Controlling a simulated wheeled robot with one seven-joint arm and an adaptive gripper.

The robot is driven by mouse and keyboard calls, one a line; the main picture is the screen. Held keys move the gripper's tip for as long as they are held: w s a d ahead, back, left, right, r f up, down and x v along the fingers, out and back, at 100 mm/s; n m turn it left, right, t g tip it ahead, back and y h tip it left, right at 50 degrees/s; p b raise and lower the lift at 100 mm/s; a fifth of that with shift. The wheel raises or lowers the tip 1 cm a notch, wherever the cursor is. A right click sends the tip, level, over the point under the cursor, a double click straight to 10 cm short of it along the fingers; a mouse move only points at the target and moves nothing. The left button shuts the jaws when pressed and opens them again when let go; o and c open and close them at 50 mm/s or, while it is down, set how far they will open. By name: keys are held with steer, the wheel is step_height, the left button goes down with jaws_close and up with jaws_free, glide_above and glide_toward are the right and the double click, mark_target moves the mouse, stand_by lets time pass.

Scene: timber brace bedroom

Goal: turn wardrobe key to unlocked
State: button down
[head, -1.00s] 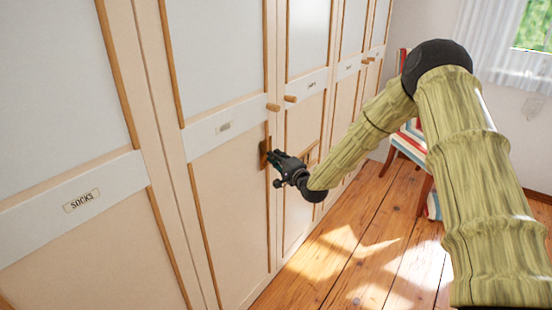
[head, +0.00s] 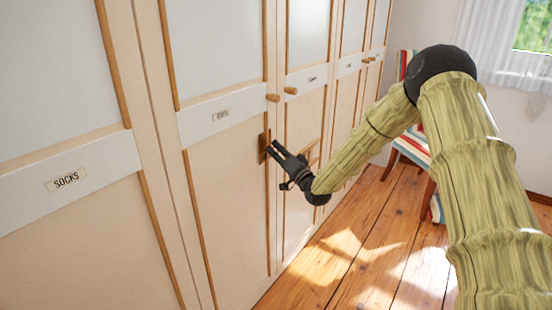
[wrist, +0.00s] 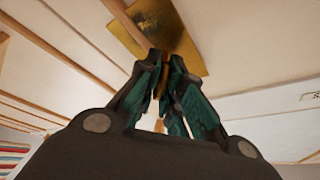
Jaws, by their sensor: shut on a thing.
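The wardrobe (head: 230,185) is cream with wooden trim, and its doors are closed. A brass lock plate (head: 263,147) is on the door edge below two round wooden knobs. It also shows in the wrist view (wrist: 187,42), tilted in the picture. My gripper (head: 273,147) is at this plate, its fingers pointing at it. In the wrist view the fingertips (wrist: 166,57) are close together in front of the plate, shut on the key. The key is almost wholly hidden between the fingers, so its angle cannot be told.
Wooden knobs (head: 290,90) stick out just above my gripper. A striped chair (head: 412,140) stands behind my arm at the right. The plank floor (head: 345,255) in front of the wardrobe is clear.

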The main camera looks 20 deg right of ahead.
steer(key=n+y+b, duration=0.1)
steer(key=n, duration=0.1)
steer(key=n+y+b, duration=0.1)
steer(key=n, duration=0.1)
steer(key=n+y+b, duration=0.1)
steer(key=n, duration=0.1)
steer(key=shift+f, duration=0.25)
steer(key=shift+r+n+g+y+b, duration=0.1)
steer(key=shift+n+g+y+b, duration=0.55)
steer(key=shift+n, duration=1.3)
steer(key=shift+r+n+g+y+b, duration=0.1)
steer(key=shift+n+g+y+b, duration=0.15)
steer(key=shift+n+y+b, duration=1.25)
steer(key=shift+n+h+p, duration=0.45)
steer(key=shift+n+p, duration=0.1)
steer(key=shift+p, duration=0.05)
steer(key=c, duration=1.6)
jaws_free()
steer(key=v, duration=1.2)
